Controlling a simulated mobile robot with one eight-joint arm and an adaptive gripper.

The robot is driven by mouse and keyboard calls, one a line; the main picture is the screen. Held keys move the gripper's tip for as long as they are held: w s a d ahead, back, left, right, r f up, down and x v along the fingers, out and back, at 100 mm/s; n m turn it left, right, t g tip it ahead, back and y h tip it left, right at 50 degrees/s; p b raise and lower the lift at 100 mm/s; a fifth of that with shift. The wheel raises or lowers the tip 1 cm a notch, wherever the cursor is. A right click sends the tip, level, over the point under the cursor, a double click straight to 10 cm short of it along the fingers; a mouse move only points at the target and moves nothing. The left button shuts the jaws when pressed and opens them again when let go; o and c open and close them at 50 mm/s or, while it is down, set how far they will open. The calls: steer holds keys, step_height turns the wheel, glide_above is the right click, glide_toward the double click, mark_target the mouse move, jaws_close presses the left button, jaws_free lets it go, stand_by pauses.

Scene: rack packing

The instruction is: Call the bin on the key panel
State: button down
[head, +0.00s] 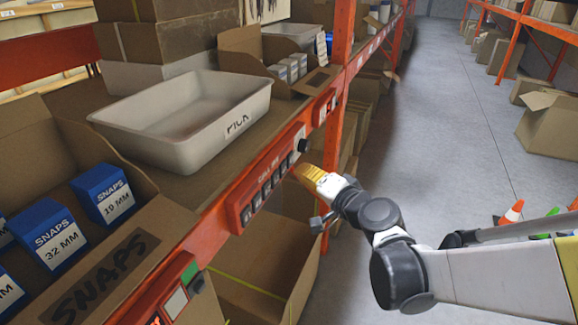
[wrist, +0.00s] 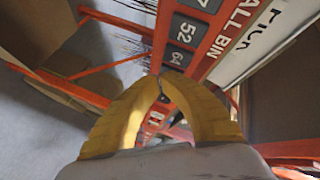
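The red key panel (head: 268,180) is fixed along the orange shelf beam and carries a row of several dark keys. In the wrist view the panel (wrist: 222,42) reads "ALL BIN", with dark keys numbered 52 (wrist: 185,30) and 64 (wrist: 177,57) showing. My gripper (head: 302,170) has yellow fingers just in front of the panel's right end. In the wrist view its fingertips (wrist: 160,78) come together below key 64, with nothing seen between them. I cannot tell whether they touch the panel.
A cardboard box (head: 165,215) marked "SNAPS" holds blue and white small boxes (head: 103,193) at left. A dark round knob (head: 303,146) sits near the panel's right end. An open cardboard box (head: 250,265) is below the beam.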

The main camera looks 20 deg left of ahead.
steer(key=shift+a, duration=0.65)
stand_by(1.0)
steer(key=shift+a, duration=0.4)
steer(key=shift+w+a+b, duration=0.1)
steer(key=shift+a+b, duration=0.2)
steer(key=shift+a, duration=0.15)
stand_by(0.6)
steer(key=shift+d, duration=0.9)
steer(key=shift+s+d, duration=0.15)
steer(key=shift+d, duration=1.1)
steer(key=shift+s+d, duration=0.1)
steer(key=shift+d, duration=1.15)
